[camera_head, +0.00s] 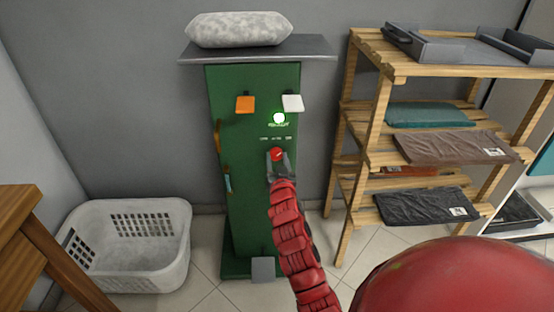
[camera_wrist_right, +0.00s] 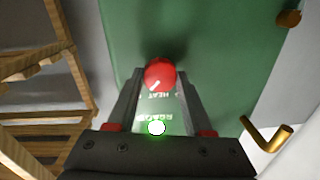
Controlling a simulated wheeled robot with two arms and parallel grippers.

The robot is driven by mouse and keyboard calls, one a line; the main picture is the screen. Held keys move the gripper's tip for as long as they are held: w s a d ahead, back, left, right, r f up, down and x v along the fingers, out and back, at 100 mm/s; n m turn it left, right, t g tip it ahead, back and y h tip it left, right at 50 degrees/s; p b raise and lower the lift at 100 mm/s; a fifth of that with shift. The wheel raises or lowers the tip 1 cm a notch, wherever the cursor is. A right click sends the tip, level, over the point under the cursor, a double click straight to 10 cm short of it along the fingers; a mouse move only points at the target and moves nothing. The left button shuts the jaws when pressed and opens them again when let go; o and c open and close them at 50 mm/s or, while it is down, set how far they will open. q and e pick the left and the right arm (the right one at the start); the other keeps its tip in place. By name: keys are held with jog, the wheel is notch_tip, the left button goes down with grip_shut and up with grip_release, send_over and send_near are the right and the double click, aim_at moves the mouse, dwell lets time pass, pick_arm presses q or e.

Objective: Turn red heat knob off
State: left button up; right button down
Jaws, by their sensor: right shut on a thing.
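The red heat knob (camera_head: 277,154) is on the front of the green cabinet (camera_head: 240,210), below a lit green light (camera_head: 279,118). My right gripper (camera_head: 278,156) is at the knob with its fingers on either side of it. In the right wrist view the red knob (camera_wrist_right: 160,75) sits between the fingertips, shut on it. A white pointer line shows on the knob, slanted, with the word HEAT beside it. The green light (camera_wrist_right: 157,128) also glows there. My left gripper is not in view.
A board with a grey cushion (camera_head: 238,29) tops the cabinet. Orange (camera_head: 245,104) and white (camera_head: 292,102) paddles stick out above the knob. A white basket (camera_head: 130,240) stands left; a wooden shelf (camera_head: 365,110) with folded cloths stands close on the right.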

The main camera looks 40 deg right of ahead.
jog(key=shift+n, duration=0.3)
jog(key=n+p, duration=0.1)
jog(key=n, duration=0.2)
jog(key=shift+r+n+p, duration=0.1)
jog(key=shift+n+p, duration=0.25)
jog(key=shift+n, duration=0.05)
jog(key=n+p, duration=0.1)
jog(key=n, duration=0.3)
jog(key=n+p, duration=0.1)
jog(key=n, duration=0.3)
jog(key=shift+w+a+r+n+g+p, duration=0.1)
jog(key=shift+n+g+p, duration=0.2)
jog(key=shift+n+g, duration=0.1)
jog(key=shift+n+p, duration=0.6)
jog(key=shift+n, duration=1.5)
jog(key=shift+c, duration=1.5)
grip_release()
